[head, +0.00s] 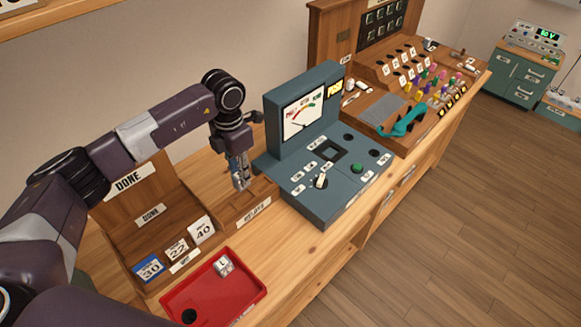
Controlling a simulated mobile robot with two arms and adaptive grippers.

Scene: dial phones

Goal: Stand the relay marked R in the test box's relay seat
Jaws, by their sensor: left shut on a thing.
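My left gripper (240,180) points down at the wooden relay rack (256,207), labelled RELAYS. It is shut on a small, pale relay, mostly hidden between its fingers; I cannot read a mark on it. I cannot tell whether the relay still touches the rack. The blue-grey test box (288,186) stands just right of the rack, with a meter on its upright panel. Its relay seat (332,149) looks like a dark square recess on the top and seems empty. My right gripper is out of view.
A red tray (254,296) in front holds a silvery relay (223,265), seemingly marked L. A wooden card stand (112,215) marked DONE is at left. A teal handset (404,122) lies on the switchboard desk at right. The test box's upright panel rises beside my gripper.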

